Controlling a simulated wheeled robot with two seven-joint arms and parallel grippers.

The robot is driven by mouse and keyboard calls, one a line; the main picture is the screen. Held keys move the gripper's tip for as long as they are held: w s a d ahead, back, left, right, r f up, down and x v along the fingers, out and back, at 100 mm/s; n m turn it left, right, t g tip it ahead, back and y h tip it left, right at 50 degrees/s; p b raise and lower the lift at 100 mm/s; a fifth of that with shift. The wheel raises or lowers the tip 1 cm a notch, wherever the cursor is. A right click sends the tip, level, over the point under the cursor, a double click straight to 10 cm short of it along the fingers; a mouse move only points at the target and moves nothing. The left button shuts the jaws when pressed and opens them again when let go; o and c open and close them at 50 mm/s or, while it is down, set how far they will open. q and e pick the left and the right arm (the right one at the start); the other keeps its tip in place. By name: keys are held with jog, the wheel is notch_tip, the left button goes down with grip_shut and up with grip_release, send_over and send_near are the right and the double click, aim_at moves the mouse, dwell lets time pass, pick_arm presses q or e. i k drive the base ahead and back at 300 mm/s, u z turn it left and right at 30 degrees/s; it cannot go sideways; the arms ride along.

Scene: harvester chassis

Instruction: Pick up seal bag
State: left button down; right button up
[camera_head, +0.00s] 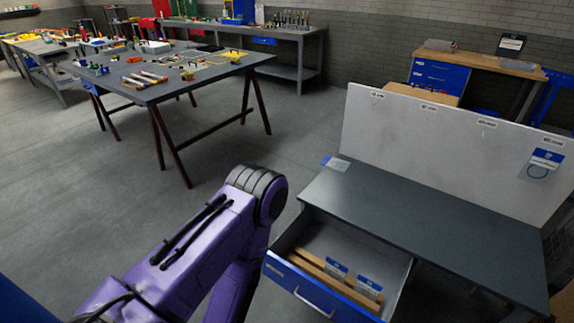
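A clear bag with a blue and white label and a dark ring inside, which looks like a seal bag (541,164), is up against the white back panel (420,135) at the right. Two small bags with blue labels (336,268) (369,288) are in the open drawer (317,298) of the grey workbench (420,220). Another small blue-labelled packet (335,163) is at the bench's far left corner. I cannot read the labels. My purple left arm comes in from the lower left, bends beside the drawer and goes down out of the frame. Neither gripper is visible.
The drawer sticks out toward me, with wooden strips (325,277) in it. The bench top is mostly bare. A trestle table (170,75) with tools stands at the back left, and a wooden bench with blue drawers (436,75) at the back right. The floor between them is clear.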

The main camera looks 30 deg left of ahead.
aim_at(335, 163)
jog(key=u, duration=0.7)
jog(key=k, duration=0.95)
jog(key=u, duration=1.05)
jog(key=i, duration=3.2)
jog(key=z, duration=0.95)
jog(key=i, duration=0.7)
jog(key=z, duration=1.45)
jog(key=i, duration=0.75)
jog(key=z, duration=0.6)
